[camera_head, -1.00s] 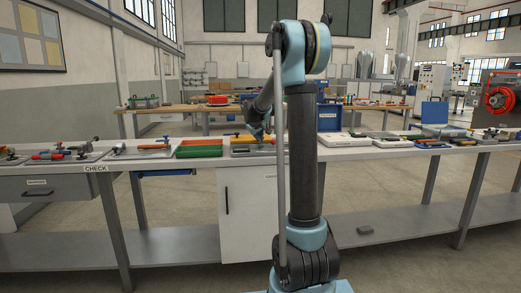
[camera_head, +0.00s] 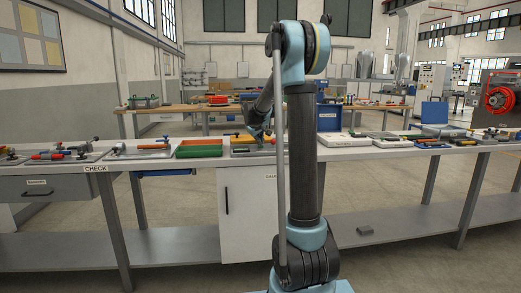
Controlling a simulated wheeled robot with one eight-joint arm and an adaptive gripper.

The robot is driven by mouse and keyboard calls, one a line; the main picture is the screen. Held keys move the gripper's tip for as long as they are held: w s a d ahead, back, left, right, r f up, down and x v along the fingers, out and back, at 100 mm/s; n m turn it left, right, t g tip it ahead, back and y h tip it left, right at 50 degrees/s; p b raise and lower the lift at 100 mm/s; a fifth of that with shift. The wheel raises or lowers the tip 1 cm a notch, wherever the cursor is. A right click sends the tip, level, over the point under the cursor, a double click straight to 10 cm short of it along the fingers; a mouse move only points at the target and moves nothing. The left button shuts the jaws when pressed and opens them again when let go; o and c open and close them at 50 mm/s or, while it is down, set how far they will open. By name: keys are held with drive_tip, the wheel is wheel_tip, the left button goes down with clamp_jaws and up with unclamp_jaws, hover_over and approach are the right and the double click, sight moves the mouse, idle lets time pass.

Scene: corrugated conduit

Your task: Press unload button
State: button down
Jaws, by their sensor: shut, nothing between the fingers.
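My gripper (camera_head: 262,138) is small in the head view, low over a fixture (camera_head: 240,151) with orange and yellow parts on the long workbench (camera_head: 345,152). It is shut with nothing in it. My own arm column stands in front and covers the bench just right of the fixture. I cannot make out an unload button; it may be too small or hidden behind the gripper or arm. Whether the gripper touches the fixture cannot be told.
A green and orange tray (camera_head: 199,149) lies left of the fixture. Trays with tools lie farther left and right along the bench. A blue box (camera_head: 328,117) stands behind the column. A white cabinet (camera_head: 246,210) is under the bench.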

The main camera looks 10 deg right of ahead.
drive_tip(key=shift+s+f, duration=0.15)
drive_tip(key=shift+f, duration=0.6)
idle(1.0)
drive_tip(key=shift+f, duration=0.1)
drive_tip(key=shift+w, duration=0.2)
drive_tip(key=shift+w+a+r, duration=0.1)
drive_tip(key=shift+w+r, duration=0.1)
drive_tip(key=shift+r, duration=1.1)
drive_tip(key=shift+r, duration=2.5)
drive_tip(key=shift+s, duration=0.1)
